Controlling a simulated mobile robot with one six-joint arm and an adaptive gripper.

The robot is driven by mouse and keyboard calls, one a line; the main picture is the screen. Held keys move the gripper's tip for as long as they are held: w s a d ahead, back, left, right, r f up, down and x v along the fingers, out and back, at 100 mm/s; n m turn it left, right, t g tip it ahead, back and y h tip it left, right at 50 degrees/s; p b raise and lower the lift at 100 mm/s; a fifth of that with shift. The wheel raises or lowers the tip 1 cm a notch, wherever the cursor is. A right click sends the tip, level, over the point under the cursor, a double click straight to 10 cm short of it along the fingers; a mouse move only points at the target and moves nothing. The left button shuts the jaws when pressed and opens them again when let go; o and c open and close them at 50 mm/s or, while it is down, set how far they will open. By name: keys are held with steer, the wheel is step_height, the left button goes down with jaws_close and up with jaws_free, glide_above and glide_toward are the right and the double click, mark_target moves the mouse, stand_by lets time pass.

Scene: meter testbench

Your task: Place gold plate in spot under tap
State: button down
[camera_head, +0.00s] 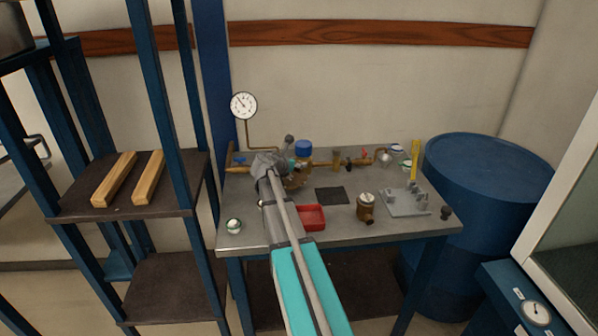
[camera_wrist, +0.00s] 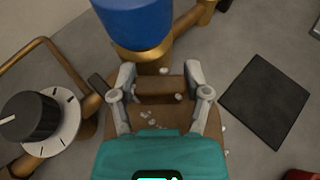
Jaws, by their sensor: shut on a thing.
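My gripper (camera_wrist: 160,92) is over the left part of the bench, next to the brass pipework; it also shows in the head view (camera_head: 286,170). Its fingers are shut on the raised brown block of what looks like the gold plate (camera_wrist: 158,89), a brownish-gold piece with a wider flat part partly hidden by my gripper. In the head view its brownish edge (camera_head: 298,181) shows beside the gripper. The tap (camera_head: 382,153) is at the right end of the brass pipe, near a red handle (camera_head: 365,153). The spot under it is too small to make out.
A blue-capped part (camera_wrist: 133,22) stands just beyond the gripper, and a black dial (camera_wrist: 30,117) is to its left. A dark square mat (camera_head: 331,195), red tray (camera_head: 311,217), brass meter (camera_head: 366,207) and grey fixture (camera_head: 405,202) are on the bench (camera_head: 285,240). A pressure gauge (camera_head: 243,105) rises behind.

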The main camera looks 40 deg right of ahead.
mark_target(297, 170)
steer(key=shift+w+d+f+b, duration=0.2)
steer(key=shift+w+f+b, duration=0.1)
steer(key=shift+f+b, duration=1.45)
steer(key=shift+f, duration=0.15)
steer(key=shift+c, duration=0.3)
jaws_free()
steer(key=shift+p+v, duration=2.3)
steer(key=shift+v, duration=3.75)
steer(key=shift+s, duration=0.1)
